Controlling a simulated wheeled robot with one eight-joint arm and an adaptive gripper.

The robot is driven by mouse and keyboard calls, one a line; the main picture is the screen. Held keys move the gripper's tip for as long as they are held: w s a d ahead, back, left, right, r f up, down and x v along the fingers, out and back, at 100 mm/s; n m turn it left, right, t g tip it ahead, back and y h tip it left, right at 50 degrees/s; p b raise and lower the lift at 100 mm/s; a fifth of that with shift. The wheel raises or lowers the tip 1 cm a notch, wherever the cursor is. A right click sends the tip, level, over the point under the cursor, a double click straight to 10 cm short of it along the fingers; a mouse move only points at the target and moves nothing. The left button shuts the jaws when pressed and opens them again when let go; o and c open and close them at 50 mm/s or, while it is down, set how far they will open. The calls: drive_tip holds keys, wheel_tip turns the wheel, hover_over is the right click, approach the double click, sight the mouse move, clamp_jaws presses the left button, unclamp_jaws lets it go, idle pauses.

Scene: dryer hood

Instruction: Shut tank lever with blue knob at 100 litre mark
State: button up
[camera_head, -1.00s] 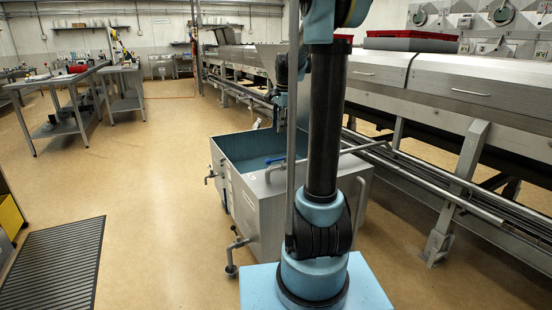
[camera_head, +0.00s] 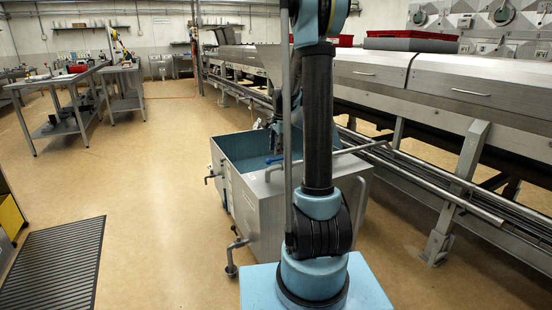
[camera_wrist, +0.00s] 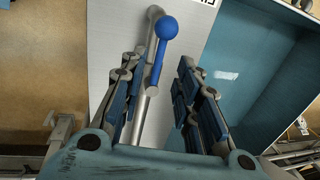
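The tank (camera_head: 262,215) is a grey metal box with a blue interior, standing on the floor behind my arm's base. Its lever with the blue knob (camera_wrist: 166,27) shows in the wrist view, with a blue handle running down over a grey pipe. I see no contact, and the depth gap is unclear. My arm partly hides the tank in the head view.
A pale patch (camera_wrist: 227,75) shows on the blue interior. Dark print at the wrist view's top edge is cut off and unreadable. A long metal machine (camera_head: 440,80) with rails stands to the right. A black floor mat (camera_head: 60,265) lies left; floor between is clear.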

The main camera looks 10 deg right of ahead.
sight(276, 160)
drive_tip(key=shift+w+a+f, duration=0.1)
drive_tip(key=shift+w+f, duration=0.15)
drive_tip(key=shift+f, duration=1)
drive_tip(key=shift+w+a+f, duration=0.1)
drive_tip(key=shift+w+f, duration=0.1)
drive_tip(key=shift+f, duration=1)
clamp_jaws()
